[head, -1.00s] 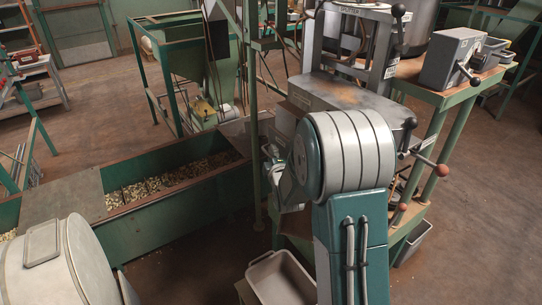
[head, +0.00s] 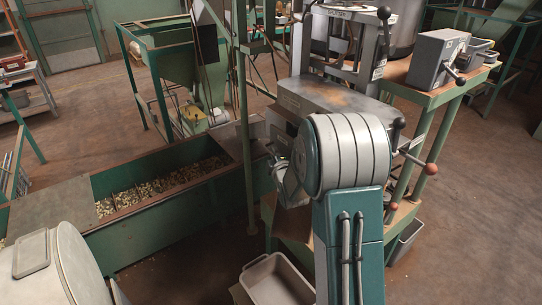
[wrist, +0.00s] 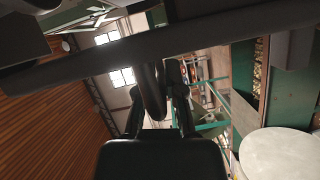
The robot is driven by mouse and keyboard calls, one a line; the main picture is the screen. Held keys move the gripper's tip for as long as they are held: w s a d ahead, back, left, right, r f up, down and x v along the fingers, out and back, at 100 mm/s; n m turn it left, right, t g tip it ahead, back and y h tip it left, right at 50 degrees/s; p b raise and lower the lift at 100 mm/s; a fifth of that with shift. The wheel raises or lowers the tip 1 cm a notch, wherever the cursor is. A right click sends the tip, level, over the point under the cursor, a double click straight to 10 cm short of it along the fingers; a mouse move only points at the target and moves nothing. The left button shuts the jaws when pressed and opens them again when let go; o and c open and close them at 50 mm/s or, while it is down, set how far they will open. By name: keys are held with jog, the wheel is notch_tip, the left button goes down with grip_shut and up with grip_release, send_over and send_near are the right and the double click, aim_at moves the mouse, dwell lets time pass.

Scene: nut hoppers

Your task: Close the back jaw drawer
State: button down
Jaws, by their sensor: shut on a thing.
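The grey cracker machine (head: 345,97) stands on a green frame at the centre of the head view, with my arm in front of it. My gripper is mostly hidden behind my arm there. In the wrist view my gripper (wrist: 160,80) has its two dark fingers around a dark curved handle (wrist: 153,95), just under a long dark bar (wrist: 120,45). The fingers are shut on that handle. The drawer's front and how far it stands out cannot be made out.
A green trough with nuts (head: 165,184) lies to the left, with a green post (head: 243,130) beside it. A light bin (head: 277,280) sits low near my arm. A round metal drum (head: 50,265) is at the lower left. Red-knobbed levers (head: 431,169) stick out at the right.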

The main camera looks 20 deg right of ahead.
jog(key=shift+a+r, duration=0.15)
jog(key=shift+a, duration=0.1)
jog(key=c, duration=0.7)
grip_release()
jog(key=shift+w+a, duration=0.1)
jog(key=shift+d, duration=0.25)
jog(key=shift+s, duration=0.35)
jog(key=v, duration=1.1)
jog(key=shift+s+a, duration=0.1)
